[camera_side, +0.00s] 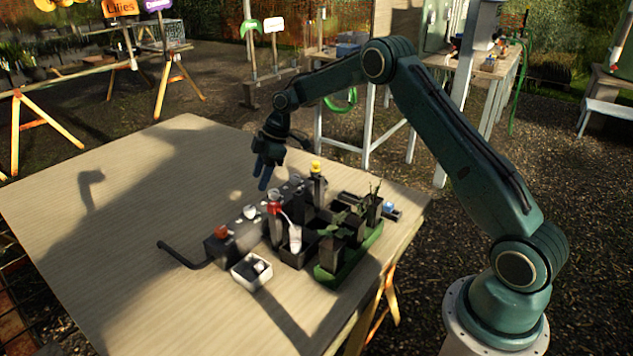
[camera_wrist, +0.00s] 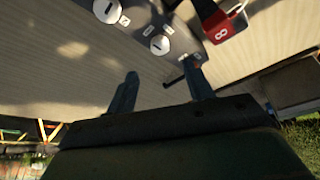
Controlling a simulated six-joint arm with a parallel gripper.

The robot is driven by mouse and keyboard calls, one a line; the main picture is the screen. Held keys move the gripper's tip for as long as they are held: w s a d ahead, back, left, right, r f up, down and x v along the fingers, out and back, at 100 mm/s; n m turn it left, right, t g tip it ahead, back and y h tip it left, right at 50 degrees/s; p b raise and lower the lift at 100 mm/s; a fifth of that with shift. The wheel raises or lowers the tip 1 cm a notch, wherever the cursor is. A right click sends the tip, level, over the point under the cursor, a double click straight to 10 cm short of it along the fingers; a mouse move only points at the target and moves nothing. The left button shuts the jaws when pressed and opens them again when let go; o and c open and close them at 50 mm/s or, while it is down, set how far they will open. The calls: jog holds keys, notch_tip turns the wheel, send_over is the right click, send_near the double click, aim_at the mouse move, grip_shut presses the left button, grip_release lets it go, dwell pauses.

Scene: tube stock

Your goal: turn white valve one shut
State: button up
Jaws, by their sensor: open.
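A dark valve block (camera_side: 236,240) runs diagonally across the wooden table. White round valve knobs sit on its top, one (camera_side: 250,212) near the orange knob (camera_side: 221,231) at its near end. The wrist view shows two white slotted knobs, one at the top edge (camera_wrist: 107,10) and one nearer (camera_wrist: 160,44), with small white tags beside them. I cannot read which is valve one. My gripper (camera_side: 264,184) hangs near the far end of the block. In the wrist view its fingers (camera_wrist: 161,76) are apart with nothing between them, short of the nearer white knob.
A small white box (camera_side: 238,278) stands in front. The table's left (camera_side: 110,240) is clear.

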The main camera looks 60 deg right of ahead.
aim_at(250, 208)
jog(key=x, duration=0.9)
jog(key=shift+f, duration=0.25)
jog(key=c, duration=1)
